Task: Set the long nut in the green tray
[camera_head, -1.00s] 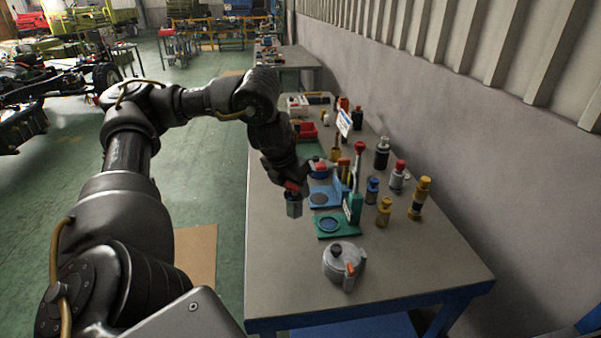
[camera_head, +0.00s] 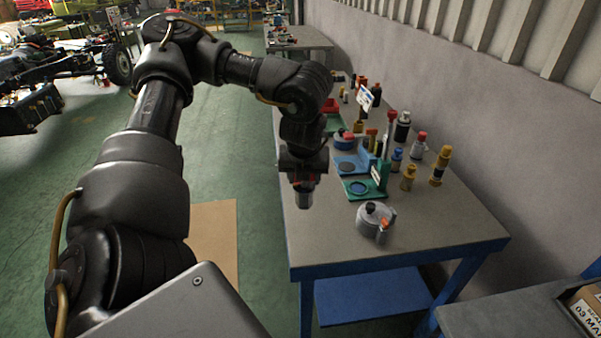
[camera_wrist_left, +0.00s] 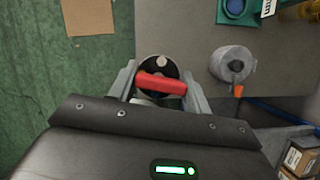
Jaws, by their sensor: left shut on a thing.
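The fingers hide much of the held piece. The green tray (camera_head: 350,195), with a dark round pad and an upright sign, lies on the bench to the right of the gripper. Its corner also shows in the left wrist view (camera_wrist_left: 226,15). My right gripper is out of view.
A grey round pot (camera_head: 372,218) stands at the near side of the green tray. A blue tray (camera_head: 340,172) is just behind. Several bottles (camera_head: 409,176) stand along the right. The bench's (camera_head: 325,232) near left part is clear.

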